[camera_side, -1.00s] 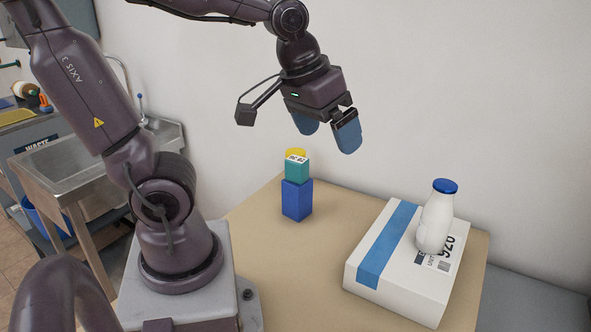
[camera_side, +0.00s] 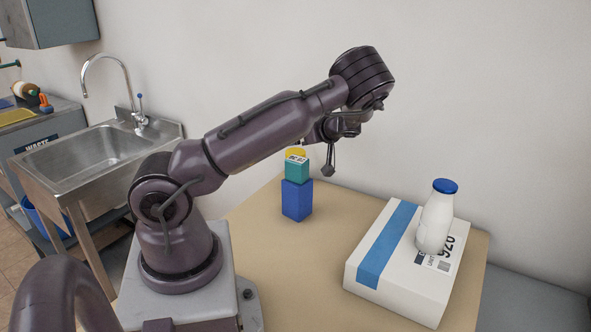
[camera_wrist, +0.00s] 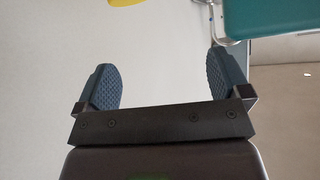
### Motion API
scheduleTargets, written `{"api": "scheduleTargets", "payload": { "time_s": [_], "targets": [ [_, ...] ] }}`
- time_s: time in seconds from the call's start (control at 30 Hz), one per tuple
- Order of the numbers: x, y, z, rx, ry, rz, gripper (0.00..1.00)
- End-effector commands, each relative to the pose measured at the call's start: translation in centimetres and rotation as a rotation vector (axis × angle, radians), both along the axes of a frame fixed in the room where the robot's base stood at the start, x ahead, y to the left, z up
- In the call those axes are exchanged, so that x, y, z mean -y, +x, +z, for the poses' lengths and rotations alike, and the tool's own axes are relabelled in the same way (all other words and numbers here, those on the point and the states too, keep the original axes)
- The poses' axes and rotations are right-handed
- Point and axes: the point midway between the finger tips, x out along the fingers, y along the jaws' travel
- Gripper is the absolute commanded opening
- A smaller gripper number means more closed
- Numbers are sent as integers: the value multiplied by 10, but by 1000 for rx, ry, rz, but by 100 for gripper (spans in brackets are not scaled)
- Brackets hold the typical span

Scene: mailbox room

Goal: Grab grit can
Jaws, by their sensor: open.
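No readable label says "grit can". A teal block-like item (camera_side: 297,172) with a white printed label stands on a blue block (camera_side: 297,202) in the side view, and a yellow rounded top (camera_side: 295,152) shows at its upper end. The wrist view shows a teal surface (camera_wrist: 275,18) at upper right and a yellow edge (camera_wrist: 125,2) at the top, both cut off. My gripper (camera_wrist: 163,84) is open, its two blue textured fingers apart with nothing between them. In the side view my arm mostly hides the gripper, close to the wall side of the stack.
A white box (camera_side: 397,285) with a blue stripe lies on the tan table (camera_side: 275,285) at right. A white bottle with a blue cap (camera_side: 436,220) stands on it. The wall is close behind. A metal sink (camera_side: 90,155) is at left.

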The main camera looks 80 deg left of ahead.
Motion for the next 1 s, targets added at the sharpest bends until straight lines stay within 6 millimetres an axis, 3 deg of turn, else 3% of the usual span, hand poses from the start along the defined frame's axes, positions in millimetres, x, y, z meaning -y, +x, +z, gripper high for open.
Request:
{"api": "scheduleTargets", "payload": {
  "time_s": [0.1, 0.27, 0.67, 0.83, 1.0],
  "targets": [
    [-19, 4, -3, -8, 126, -3, 95],
    [-29, 7, -5, -1, 202, -11, 95],
    [-30, 7, -65, 0, 206, -11, 95],
    [-32, 6, -74, 2, 207, -9, 95],
    [-53, -3, -81, 2, 208, -6, 95]
  ]
}}
